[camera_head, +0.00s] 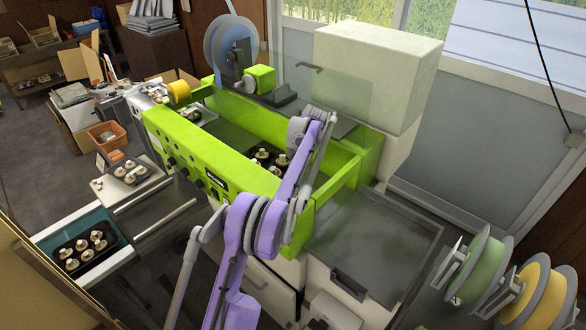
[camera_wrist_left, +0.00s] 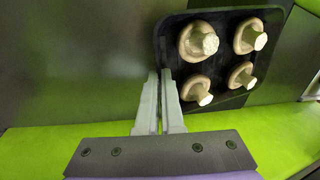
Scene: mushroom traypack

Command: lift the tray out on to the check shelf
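A black tray (camera_head: 258,164) of pale mushrooms sits inside the lime-green machine (camera_head: 215,165), partly hidden by my purple left arm in the head view. In the left wrist view the tray (camera_wrist_left: 222,90) holds several mushrooms, stems towards the camera. My left gripper (camera_wrist_left: 158,74) has its fingers close together at the tray's near left corner, one outside the wall and one inside. They look shut on the rim. My right gripper is not in view. No surface is clearly marked as the check shelf; a flat dark surface (camera_head: 400,240) lies right of the machine.
Green machine walls stand close around the tray, with a clear panel above. Another filled tray (camera_head: 62,254) is at lower left, and loose mushrooms lie on a board (camera_head: 112,190). A film reel (camera_head: 228,50) stands behind. Green (camera_head: 482,268) and yellow (camera_head: 540,300) reels stand at lower right.

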